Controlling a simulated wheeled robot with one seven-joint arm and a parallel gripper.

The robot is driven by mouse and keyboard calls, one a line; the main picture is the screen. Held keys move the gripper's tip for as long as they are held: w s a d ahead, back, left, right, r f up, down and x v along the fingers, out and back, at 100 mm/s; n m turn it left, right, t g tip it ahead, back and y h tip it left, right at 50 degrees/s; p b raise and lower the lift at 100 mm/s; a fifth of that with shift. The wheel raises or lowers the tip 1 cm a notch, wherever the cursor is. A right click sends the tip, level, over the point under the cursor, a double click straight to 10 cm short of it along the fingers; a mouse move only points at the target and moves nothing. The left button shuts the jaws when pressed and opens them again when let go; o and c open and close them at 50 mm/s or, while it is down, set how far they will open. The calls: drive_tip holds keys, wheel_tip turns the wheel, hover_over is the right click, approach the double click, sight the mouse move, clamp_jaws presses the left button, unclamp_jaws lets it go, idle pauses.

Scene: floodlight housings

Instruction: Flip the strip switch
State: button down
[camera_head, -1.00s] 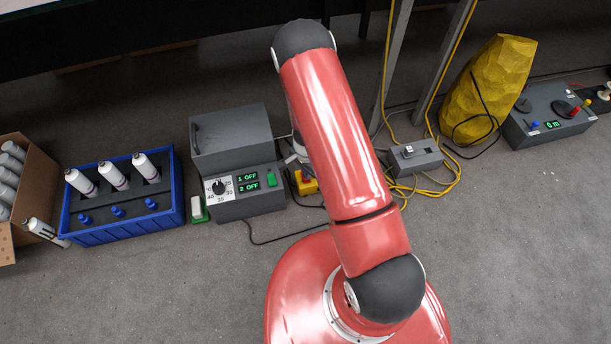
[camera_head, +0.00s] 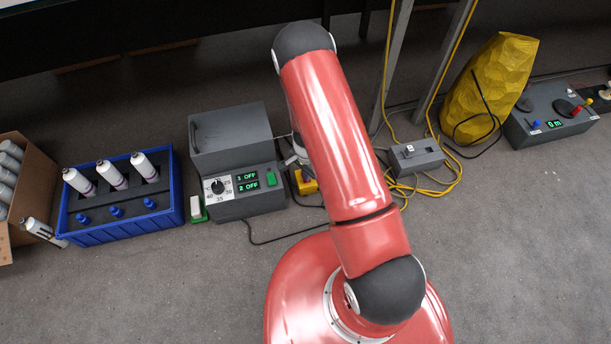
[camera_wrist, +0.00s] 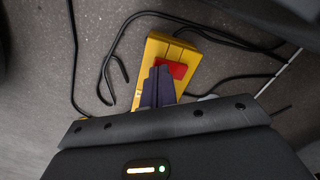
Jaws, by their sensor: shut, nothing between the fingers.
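A yellow strip (camera_wrist: 165,47) with a red rocker switch (camera_wrist: 177,68) lies on the floor in the wrist view. In the head view the yellow strip (camera_head: 306,184) is partly hidden beside my arm. My gripper (camera_wrist: 161,72) is shut and empty, with its dark fingertips over the strip at the red switch, covering part of it. I cannot tell whether the tips touch the switch, or which way it is tipped.
A grey control box (camera_head: 247,200) with a dial and "OFF" displays stands left of the strip. A blue crate (camera_head: 123,232) with white bottles is farther left. A grey switch box (camera_head: 416,157) and yellow cable lie right. Black cables (camera_wrist: 107,70) surround the strip.

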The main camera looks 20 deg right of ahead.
drive_tip(key=shift+f, duration=0.3)
drive_tip(key=shift+r+p, duration=2.25)
drive_tip(key=shift+r, duration=1.3)
